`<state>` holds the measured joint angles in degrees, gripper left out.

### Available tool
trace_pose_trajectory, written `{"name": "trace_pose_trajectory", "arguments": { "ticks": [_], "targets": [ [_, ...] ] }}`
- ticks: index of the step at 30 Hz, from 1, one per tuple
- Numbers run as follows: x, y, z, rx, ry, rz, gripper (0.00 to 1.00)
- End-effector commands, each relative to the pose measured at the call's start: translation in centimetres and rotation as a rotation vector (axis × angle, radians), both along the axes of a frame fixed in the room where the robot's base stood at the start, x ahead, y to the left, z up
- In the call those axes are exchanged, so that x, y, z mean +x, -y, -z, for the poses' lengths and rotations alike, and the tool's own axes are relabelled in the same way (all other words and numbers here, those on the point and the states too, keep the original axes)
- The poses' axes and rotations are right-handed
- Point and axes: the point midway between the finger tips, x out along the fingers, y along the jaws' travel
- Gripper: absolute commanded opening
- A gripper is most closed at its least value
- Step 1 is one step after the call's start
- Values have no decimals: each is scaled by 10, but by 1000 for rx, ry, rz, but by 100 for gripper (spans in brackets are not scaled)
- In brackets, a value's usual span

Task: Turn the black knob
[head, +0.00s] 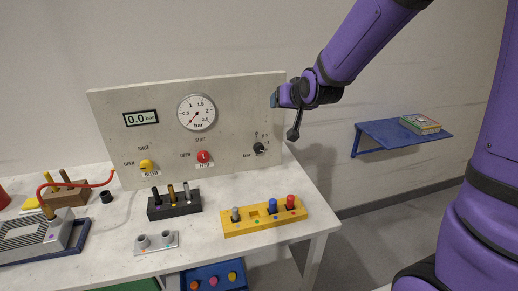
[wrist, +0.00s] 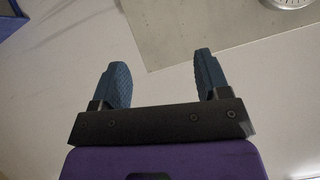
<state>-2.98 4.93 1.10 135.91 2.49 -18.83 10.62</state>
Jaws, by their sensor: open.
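The black knob (head: 259,149) is on the lower right of the upright panel (head: 240,115), with small scale marks around it and a "bar" label beside it. My gripper (head: 275,99) is in front of the panel's upper right edge, above and to the right of the knob, and apart from it. In the wrist view my gripper (wrist: 158,80) has its two blue fingers wide apart with nothing between them. The knob does not show in the wrist view; a corner of the panel (wrist: 210,25) shows beyond the fingers.
The panel also bears a round gauge (head: 197,112), a display (head: 141,118), a yellow knob (head: 148,166) and a red knob (head: 204,158). On the table stand a black holder (head: 174,208) and a yellow block (head: 262,221) with pegs. A blue shelf (head: 390,136) is at right.

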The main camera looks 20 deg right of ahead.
Motion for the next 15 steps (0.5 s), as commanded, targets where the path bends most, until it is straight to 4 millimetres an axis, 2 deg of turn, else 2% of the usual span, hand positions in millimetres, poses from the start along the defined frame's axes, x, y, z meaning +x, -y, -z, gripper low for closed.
{"name": "trace_pose_trajectory", "arguments": {
  "ticks": [1, 6, 12, 15],
  "targets": [
    [14, -3, 16, 11, 20, 5, 69],
    [52, -10, 57, 49, 124, 22, 69],
    [82, -18, 111, 92, 246, 39, 69],
    [91, -22, 140, 115, 306, 47, 69]
  ]
}}
